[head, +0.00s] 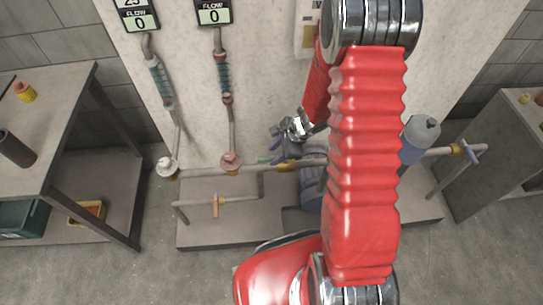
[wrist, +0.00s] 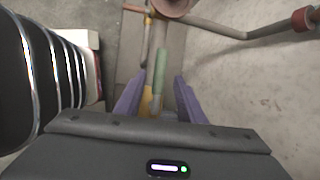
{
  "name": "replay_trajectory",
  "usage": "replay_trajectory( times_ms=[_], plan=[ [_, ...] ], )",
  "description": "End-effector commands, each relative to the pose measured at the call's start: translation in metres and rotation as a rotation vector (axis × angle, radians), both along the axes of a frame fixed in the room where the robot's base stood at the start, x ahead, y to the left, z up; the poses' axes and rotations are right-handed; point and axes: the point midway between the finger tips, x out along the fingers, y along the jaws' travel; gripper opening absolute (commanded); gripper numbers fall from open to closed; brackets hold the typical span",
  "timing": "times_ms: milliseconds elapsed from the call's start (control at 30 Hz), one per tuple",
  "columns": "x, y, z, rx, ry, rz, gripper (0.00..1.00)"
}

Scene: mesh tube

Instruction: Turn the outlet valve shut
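A green lever (head: 264,160) sits on a yellow valve body (head: 285,166) on the horizontal pipe, and lies roughly along that pipe. In the wrist view the green lever (wrist: 160,75) runs up the picture from the yellow body (wrist: 148,100). My gripper (head: 276,144) is over this valve, and its purple fingers (wrist: 157,92) stand apart on either side of the lever. I cannot tell whether they touch it. Two other valves show: one with an orange handle (head: 215,206) and one with a blue handle (head: 472,152). No label marks the outlet.
Two hoses run down the wall to a white fitting (head: 167,167) and a reddish fitting (head: 231,162). A grey-blue bottle shape (head: 419,138) stands right of my arm. A workbench (head: 45,110) is at left and a cabinet (head: 495,160) at right. My arm hides part of the pipework.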

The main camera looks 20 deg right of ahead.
Motion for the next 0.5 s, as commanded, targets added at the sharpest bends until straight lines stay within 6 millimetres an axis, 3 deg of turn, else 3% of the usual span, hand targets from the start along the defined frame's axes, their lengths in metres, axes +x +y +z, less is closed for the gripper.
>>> replay_trajectory(
  times_ms=[200, 500],
  plan=[
    [0.005, 0.007, -0.018, 0.001, 0.0, 0.001, 0.36],
    [0.007, 0.009, -0.024, 0.0, 0.0, 0.0, 0.36]
  ],
)
